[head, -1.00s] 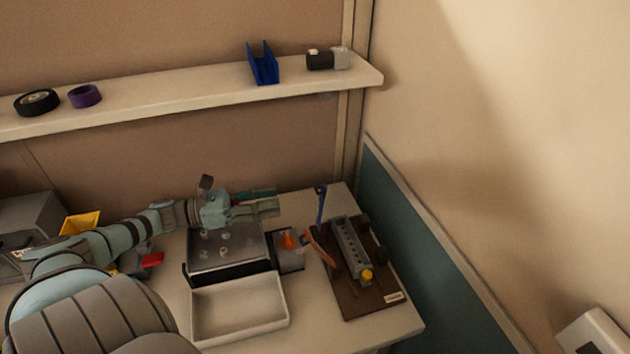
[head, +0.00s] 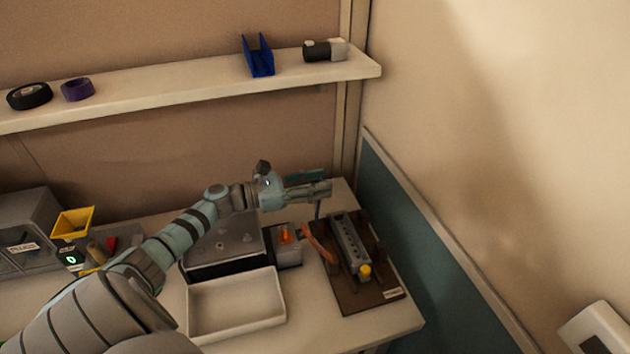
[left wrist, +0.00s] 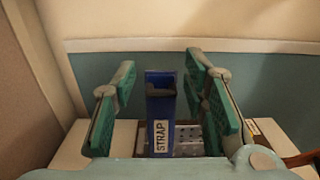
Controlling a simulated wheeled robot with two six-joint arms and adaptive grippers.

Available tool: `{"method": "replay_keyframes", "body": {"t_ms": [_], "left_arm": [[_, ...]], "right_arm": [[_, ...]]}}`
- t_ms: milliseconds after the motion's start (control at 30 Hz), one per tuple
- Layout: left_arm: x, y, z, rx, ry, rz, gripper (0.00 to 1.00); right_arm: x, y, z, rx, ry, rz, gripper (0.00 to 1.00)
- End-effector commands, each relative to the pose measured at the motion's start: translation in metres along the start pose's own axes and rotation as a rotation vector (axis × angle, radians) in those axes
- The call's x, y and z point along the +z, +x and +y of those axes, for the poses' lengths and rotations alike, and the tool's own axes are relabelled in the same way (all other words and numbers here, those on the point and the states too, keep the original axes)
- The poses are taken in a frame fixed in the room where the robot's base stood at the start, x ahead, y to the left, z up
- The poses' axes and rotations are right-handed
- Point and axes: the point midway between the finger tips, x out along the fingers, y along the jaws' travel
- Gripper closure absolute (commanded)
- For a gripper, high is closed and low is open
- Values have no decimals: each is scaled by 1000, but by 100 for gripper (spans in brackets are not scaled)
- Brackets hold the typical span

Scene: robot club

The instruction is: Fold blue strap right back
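The blue strap (left wrist: 160,112) stands upright in the left wrist view, with a white label reading STRAP. Only a small blue part of the strap (head: 317,211) shows in the head view, under my gripper at the back of the brown board. My left gripper (head: 326,189) is open. In the left wrist view, the green-padded fingers of the left gripper (left wrist: 162,88) are on either side of the strap, with a gap to each. The brown board (head: 352,299) carries a grey perforated block (head: 348,243) with a yellow knob (head: 364,271). My right gripper is not in view.
An empty white tray (head: 235,332) and a dark box with a grey top (head: 225,270) stand left of the board. A grey block with an orange part (head: 287,236) is beside it. A teal panel (head: 420,250) and wall bound the right side.

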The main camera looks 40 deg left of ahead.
Motion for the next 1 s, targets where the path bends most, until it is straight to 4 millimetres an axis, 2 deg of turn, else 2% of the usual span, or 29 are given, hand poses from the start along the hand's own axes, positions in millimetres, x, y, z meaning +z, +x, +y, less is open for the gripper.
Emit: {"method": "replay_keyframes", "body": {"t_ms": [200,433,467,1000], "left_arm": [[0,0,0,0,0,0,62],[0,0,0,1,0,0,98],[0,0,0,1,0,0,100],[-1,-4,2,2,2,1,100]], "right_arm": [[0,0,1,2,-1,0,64],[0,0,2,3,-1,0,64],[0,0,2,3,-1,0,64],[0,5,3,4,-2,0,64]]}}
